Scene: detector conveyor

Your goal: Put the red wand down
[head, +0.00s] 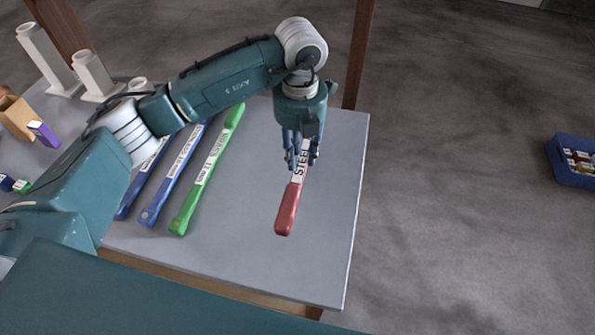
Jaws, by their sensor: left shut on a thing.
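The red wand (288,208) has a white label with black letters that read "STEE" before they are covered. It lies lengthwise away from me over the right part of the grey table (250,250). My left gripper (301,160) points down and is shut on the red wand at its label. The gripper hides the wand's far end. I cannot tell whether the wand touches the table top or is held just above it. My right gripper is not in view.
A green wand (208,170) and two blue wands (165,190) lie left of the red wand. A blue crate (565,170) is off the table at right. The table's front right is bare.

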